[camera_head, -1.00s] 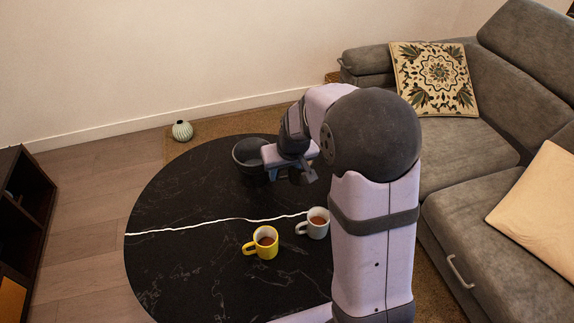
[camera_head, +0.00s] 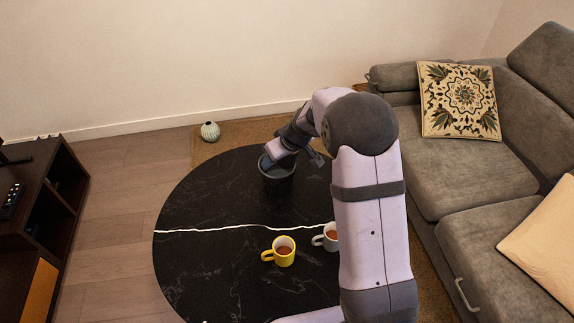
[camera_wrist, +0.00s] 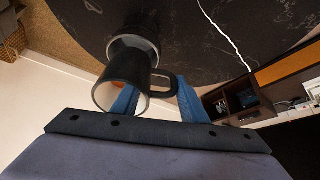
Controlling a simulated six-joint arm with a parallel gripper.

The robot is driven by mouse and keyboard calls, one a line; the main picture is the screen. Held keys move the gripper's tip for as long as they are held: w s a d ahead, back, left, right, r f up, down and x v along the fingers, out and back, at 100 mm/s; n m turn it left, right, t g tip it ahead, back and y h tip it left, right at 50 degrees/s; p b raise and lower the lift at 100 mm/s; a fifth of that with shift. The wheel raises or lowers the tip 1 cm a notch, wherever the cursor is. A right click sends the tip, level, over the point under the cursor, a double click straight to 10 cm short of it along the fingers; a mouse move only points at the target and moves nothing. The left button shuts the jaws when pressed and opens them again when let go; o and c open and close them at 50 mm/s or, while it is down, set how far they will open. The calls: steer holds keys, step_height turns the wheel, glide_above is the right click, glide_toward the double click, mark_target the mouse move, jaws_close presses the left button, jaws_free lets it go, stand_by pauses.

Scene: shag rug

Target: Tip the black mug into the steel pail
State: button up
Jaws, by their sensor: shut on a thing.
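The steel pail (camera_head: 276,188), dark grey in this light, stands near the far edge of the round black table. My gripper (camera_head: 280,152) is right over it and covers part of its mouth. In the wrist view the black mug (camera_wrist: 128,72) shows a pale inside and a little orange-brown at its mouth. My gripper's blue fingers (camera_wrist: 158,103) are shut on the mug at its handle side. The pail also shows behind the mug's base in the wrist view (camera_wrist: 133,30). The mug looks near upright; its exact tilt is unclear. The mug is not clear in the head view.
A yellow mug (camera_head: 284,252) and a pale grey mug (camera_head: 330,238), partly behind my arm, stand on the table (camera_head: 215,270). A white cord-like line (camera_head: 240,226) crosses it. A sofa (camera_head: 460,170) is at right, a dark cabinet (camera_head: 45,215) at left.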

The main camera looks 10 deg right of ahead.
steer(key=w+a+f+n+g+y+p, duration=0.1)
steer(key=w+a+f+n+y+p, duration=0.2)
steer(key=w+a+n+p, duration=0.3)
steer(key=shift+w+a+f+g+y+p, duration=0.25)
steer(key=shift+w+p, duration=0.75)
steer(key=shift+w, duration=0.9)
steer(key=shift+r, duration=0.1)
steer(key=shift+b, duration=0.55)
steer(key=shift+y, duration=0.25)
steer(key=shift+w+a+r+t+y+b, duration=0.1)
steer(key=shift+t+y+b, duration=0.45)
steer(key=shift+y+b, duration=0.25)
